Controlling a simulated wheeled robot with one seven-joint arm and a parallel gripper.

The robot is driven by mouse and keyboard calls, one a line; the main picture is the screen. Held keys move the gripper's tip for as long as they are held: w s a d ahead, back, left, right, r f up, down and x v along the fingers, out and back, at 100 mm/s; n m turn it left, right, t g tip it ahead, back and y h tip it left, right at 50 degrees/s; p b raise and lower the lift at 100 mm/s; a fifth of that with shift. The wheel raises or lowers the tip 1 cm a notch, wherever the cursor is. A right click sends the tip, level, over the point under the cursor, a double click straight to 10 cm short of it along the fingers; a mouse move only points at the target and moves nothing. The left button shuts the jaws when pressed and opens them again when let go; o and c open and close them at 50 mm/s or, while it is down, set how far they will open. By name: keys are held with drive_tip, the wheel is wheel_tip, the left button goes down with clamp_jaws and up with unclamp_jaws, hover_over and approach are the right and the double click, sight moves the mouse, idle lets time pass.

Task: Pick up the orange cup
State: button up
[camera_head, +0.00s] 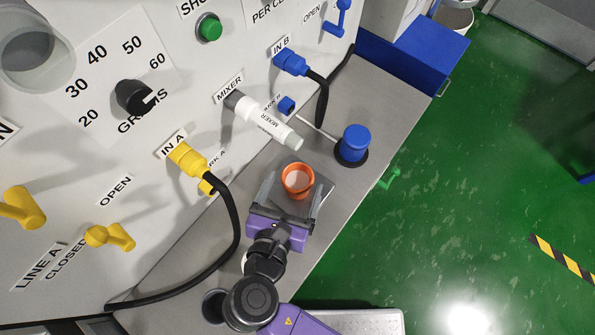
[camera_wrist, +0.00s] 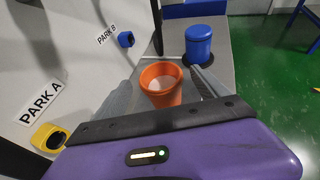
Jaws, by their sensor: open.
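The orange cup (camera_head: 298,180) stands upright on a dark square plate (camera_head: 322,196) on the grey bench, below the white mixer nozzle. Its inside looks pale. My gripper (camera_head: 292,190) is open, with one finger on each side of the cup. In the wrist view the cup (camera_wrist: 161,84) sits between the fingers of my gripper (camera_wrist: 158,88), its lower part hidden by the gripper body. I cannot tell whether either finger touches it.
A blue cylinder (camera_head: 353,144) on a dark base stands just beyond the cup. The mixer nozzle (camera_head: 264,122) juts from the panel close by. A black hose (camera_head: 234,225) from the yellow connector (camera_head: 187,158) runs along the bench to the left. Green floor lies right of the bench.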

sight(301, 167)
drive_tip(key=p+x, duration=0.1)
drive_tip(key=x, duration=0.5)
drive_tip(key=shift+w+f, duration=0.15)
drive_tip(key=shift+w, duration=0.25)
drive_tip(key=shift+c, duration=0.2)
drive_tip(key=c, duration=1.6)
